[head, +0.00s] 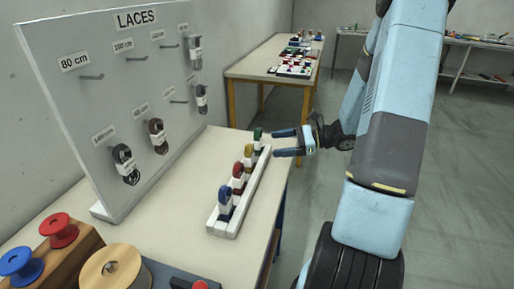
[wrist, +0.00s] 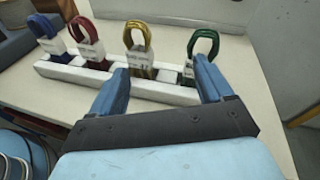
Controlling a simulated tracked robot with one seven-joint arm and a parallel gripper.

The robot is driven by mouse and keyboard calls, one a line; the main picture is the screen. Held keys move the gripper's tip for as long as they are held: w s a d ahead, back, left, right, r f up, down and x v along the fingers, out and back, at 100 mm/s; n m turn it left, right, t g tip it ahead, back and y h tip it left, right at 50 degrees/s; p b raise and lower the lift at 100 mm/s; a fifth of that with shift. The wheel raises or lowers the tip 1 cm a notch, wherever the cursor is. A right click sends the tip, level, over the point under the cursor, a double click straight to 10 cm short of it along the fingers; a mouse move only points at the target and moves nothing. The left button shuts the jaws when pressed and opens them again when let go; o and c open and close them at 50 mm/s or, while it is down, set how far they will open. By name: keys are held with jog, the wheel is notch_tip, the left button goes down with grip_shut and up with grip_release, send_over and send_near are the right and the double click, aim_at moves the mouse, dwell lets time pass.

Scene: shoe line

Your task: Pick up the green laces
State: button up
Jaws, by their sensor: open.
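The green laces (head: 258,134) are a small looped bundle with a pale paper band, at the far end of a white rack (head: 231,229). In the wrist view the green laces (wrist: 203,42) stand upright at the right end of the rack (wrist: 65,72). My gripper (head: 286,142) is open and empty, to the right of the green laces in the head view. In the wrist view my gripper (wrist: 160,75) has its fingers spread below the yellow and green bundles. The right finger is nearest the green laces and partly covers the rack's right end.
Yellow (head: 248,153), red (head: 238,172) and blue laces (head: 225,197) stand in the same rack. A grey LACES board (head: 120,90) with hanging dark laces rises at the left. Spools (head: 58,230) fill the near left. Open floor (head: 455,200) lies right of the table.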

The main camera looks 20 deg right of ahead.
aim_at(261, 143)
jog(key=w+d+f+m+t, duration=0.1)
jog(key=d+f+m+t, duration=0.2)
jog(key=w+d+f+m+t, duration=0.1)
jog(key=d, duration=0.1)
jog(key=shift+w+f+m+t, duration=0.2)
jog(key=shift+w+m+t, duration=0.1)
jog(key=shift+m, duration=0.1)
jog(key=x, duration=0.8)
jog(key=shift+a, duration=0.15)
jog(key=shift+s+x, duration=0.25)
jog(key=shift+x, duration=2.45)
jog(key=shift+a+r, duration=0.2)
jog(key=shift+c, duration=0.3)
jog(key=c, duration=1)
jog(key=shift+o, duration=0.2)
jog(key=shift+r, duration=0.1)
